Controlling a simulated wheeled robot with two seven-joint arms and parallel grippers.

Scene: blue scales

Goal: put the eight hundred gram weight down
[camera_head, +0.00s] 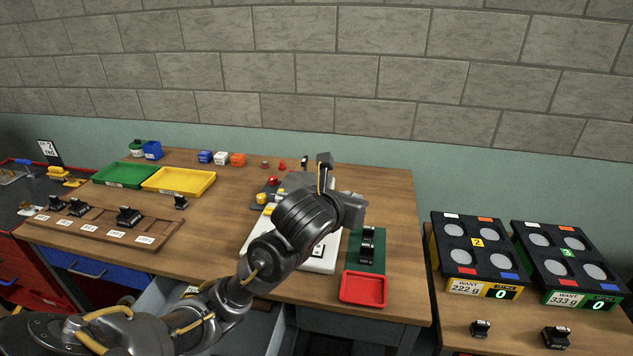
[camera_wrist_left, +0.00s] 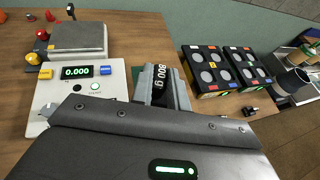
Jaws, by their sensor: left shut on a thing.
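The black weight (camera_head: 367,248), marked 800 g in the left wrist view (camera_wrist_left: 163,90), is at the green mat (camera_head: 353,263) on the wooden table, right of the white scale (camera_head: 318,264). My left gripper (camera_head: 366,231) comes down over it from behind the wrist and is shut on it; its fingers are largely hidden in the head view. I cannot tell whether the weight touches the mat. The scale's display (camera_wrist_left: 77,72) reads 0.000 and its grey plate (camera_wrist_left: 78,37) looks empty. My right gripper is not in view.
A red tray (camera_head: 363,289) lies just in front of the mat. A wooden rack (camera_head: 97,229) with black weights, a green tray (camera_head: 124,175) and a yellow tray (camera_head: 179,180) are left. Two black panels (camera_head: 468,245) with round pads stand on the right table.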

